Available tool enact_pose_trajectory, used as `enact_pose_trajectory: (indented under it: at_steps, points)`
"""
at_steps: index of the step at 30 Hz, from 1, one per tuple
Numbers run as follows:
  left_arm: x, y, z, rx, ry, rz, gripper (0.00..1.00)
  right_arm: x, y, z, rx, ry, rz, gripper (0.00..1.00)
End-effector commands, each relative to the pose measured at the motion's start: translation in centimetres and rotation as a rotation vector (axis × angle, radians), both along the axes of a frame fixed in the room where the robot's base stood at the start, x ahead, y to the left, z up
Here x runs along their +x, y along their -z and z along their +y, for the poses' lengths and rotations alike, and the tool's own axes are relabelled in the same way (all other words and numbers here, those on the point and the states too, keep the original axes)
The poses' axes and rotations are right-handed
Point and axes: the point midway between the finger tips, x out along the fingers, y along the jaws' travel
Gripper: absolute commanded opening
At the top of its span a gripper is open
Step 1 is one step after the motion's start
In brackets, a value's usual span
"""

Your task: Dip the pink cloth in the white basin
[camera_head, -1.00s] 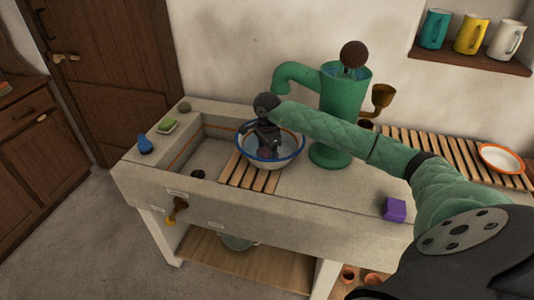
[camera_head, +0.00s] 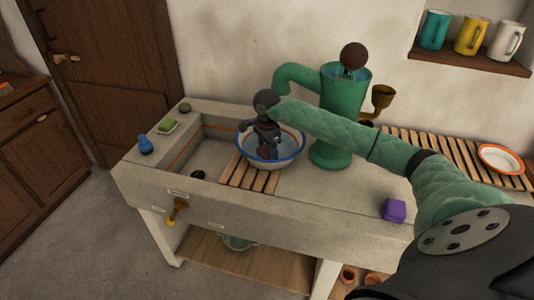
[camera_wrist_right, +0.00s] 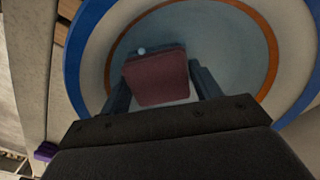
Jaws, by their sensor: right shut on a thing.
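The white basin (camera_head: 289,160) with a blue rim stands on the sink's wooden slats and holds water. It fills much of the right wrist view (camera_wrist_right: 292,45), where an orange ring shows inside it. My right gripper (camera_head: 265,151) points down into the basin. It is shut on the pink cloth (camera_wrist_right: 158,80), a folded dull-pink piece between the two fingers, over the basin's inside. In the head view the cloth is mostly hidden by the gripper. I cannot tell whether its lower end touches the water. My left gripper is not in view.
A purple block (camera_head: 394,211) lies near the front edge. A blue bottle (camera_head: 145,145) and a green sponge (camera_head: 168,126) sit at the left. An orange-rimmed dish (camera_head: 501,159) rests on the right rack.

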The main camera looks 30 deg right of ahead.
Motion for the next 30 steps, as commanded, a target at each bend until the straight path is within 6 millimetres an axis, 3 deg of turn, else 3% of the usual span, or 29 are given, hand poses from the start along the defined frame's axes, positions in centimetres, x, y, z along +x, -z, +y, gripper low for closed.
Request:
enact_pose_trajectory:
  at_steps: [30]
  points:
    - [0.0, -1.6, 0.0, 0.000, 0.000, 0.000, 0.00, 0.1, -6.8, -0.1, -0.001, 0.001, -0.002, 0.41]
